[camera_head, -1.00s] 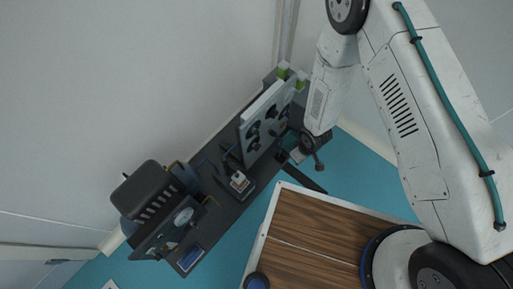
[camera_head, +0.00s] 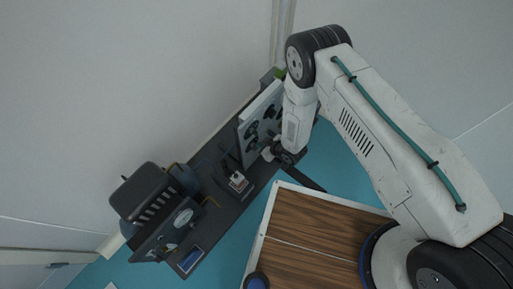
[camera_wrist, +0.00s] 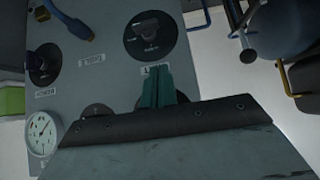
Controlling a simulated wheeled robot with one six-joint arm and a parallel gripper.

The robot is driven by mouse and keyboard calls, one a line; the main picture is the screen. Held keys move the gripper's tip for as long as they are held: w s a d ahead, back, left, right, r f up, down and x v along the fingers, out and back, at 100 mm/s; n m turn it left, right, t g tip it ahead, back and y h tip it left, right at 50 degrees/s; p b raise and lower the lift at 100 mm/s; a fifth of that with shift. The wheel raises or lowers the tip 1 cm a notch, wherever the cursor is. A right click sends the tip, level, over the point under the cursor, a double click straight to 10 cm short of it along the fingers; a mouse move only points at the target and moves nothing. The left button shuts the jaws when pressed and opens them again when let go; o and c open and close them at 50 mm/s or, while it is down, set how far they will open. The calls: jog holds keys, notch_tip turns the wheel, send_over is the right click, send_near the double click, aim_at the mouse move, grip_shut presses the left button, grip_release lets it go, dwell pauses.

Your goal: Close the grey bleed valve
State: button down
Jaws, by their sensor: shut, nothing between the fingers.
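An upright grey panel (camera_head: 246,127) with several dark round controls stands on the dark bench. The wrist view shows its face (camera_wrist: 100,75) close up. A large dark round knob (camera_wrist: 150,36) with a raised grip is at the top, and a smaller dark knob (camera_wrist: 43,65) is at the left. Another dark control (camera_wrist: 96,112) is partly hidden behind my gripper housing. The label writing is too blurred to read, so I cannot tell which control is the grey bleed valve. My gripper (camera_wrist: 158,75) has its teal fingers together, empty, in front of the panel below the large knob.
A dark machine with a gauge (camera_head: 160,220) stands farther left on the bench. A wooden-topped surface (camera_head: 315,235) lies in front, with teal floor between.

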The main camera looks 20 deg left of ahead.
jog(key=x, duration=0.4)
notch_tip(320, 180, down, 3)
jog(key=shift+r, duration=0.2)
jog(key=shift+f, duration=0.75)
